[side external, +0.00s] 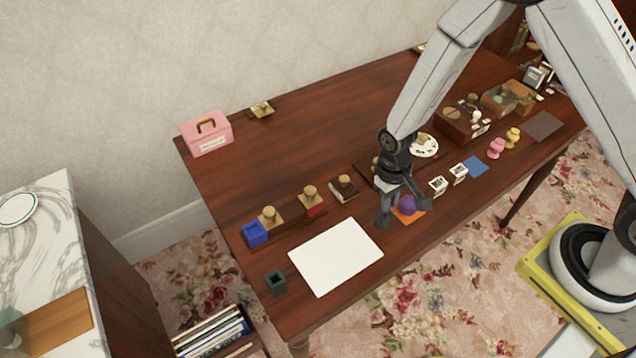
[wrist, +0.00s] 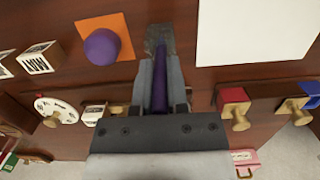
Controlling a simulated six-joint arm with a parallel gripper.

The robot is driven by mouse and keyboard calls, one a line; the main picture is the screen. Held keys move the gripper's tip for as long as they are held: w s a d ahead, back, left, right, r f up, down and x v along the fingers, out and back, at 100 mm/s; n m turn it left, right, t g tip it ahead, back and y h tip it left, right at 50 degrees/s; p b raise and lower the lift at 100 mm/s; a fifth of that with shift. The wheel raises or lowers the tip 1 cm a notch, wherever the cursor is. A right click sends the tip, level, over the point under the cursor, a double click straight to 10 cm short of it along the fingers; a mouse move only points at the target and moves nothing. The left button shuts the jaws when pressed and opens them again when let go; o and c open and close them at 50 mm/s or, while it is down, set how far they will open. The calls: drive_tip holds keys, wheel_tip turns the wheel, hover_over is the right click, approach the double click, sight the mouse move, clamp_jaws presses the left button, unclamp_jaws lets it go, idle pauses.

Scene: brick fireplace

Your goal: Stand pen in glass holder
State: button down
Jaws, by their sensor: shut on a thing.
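A thin dark purple pen (wrist: 159,88) lies lengthwise between my gripper's fingers in the wrist view. My gripper (wrist: 158,45) is shut on it. In the side view my gripper (side external: 385,216) is low over the table, between the white sheet and the orange square; the pen cannot be made out there. A small dark green square holder (side external: 276,282), open at the top, stands near the table's front left corner, well left of my gripper. It looks empty, and I cannot tell if it is glass. It is not visible in the wrist view.
A white sheet (side external: 335,256) lies between my gripper and the holder. A purple ball (wrist: 102,47) sits on an orange square (wrist: 124,27) beside my gripper. White lettered blocks (side external: 438,186) stand to the right. Wooden-knobbed stamps and a blue block (side external: 255,234) line the sheet's far side.

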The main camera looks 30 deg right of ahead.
drive_tip(key=shift+f, duration=0.15)
drive_tip(key=c, duration=0.6)
unclamp_jaws()
drive_tip(key=shift+o, duration=0.2)
drive_tip(key=shift+w+r, duration=0.25)
drive_tip(key=shift+r, duration=1.7)
drive_tip(key=shift+w+r, duration=0.2)
drive_tip(key=shift+r, duration=1.7)
drive_tip(key=shift+r, duration=0.1)
